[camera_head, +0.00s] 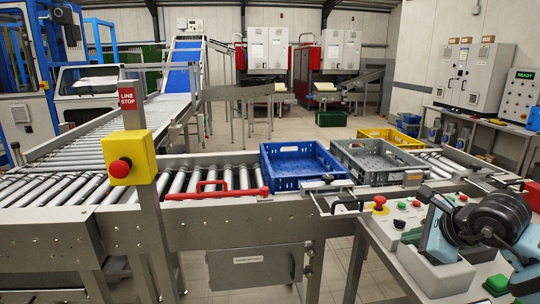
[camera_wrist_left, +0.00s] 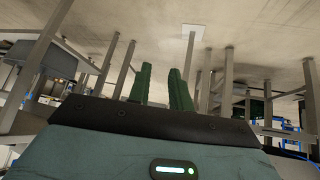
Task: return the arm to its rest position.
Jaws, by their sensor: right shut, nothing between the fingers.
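My right arm comes in at the lower right of the head view, with dark round joints and a teal gripper body. My right gripper (camera_head: 412,236) is shut and empty, its small dark green fingers close above the control panel (camera_head: 385,222). I cannot tell whether it touches the panel. My left gripper (camera_wrist_left: 160,70) shows only in the left wrist view. Its two green fingers stand apart with nothing between them, so it is open. My left arm is not seen in the head view.
A blue crate (camera_head: 283,184), a grey crate (camera_head: 345,178) and a yellow crate (camera_head: 390,135) are on or by the roller conveyor (camera_head: 110,186). A yellow stop box (camera_head: 143,157) stands on a post in front. In the left wrist view, metal legs (camera_wrist_left: 108,65) surround the gripper.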

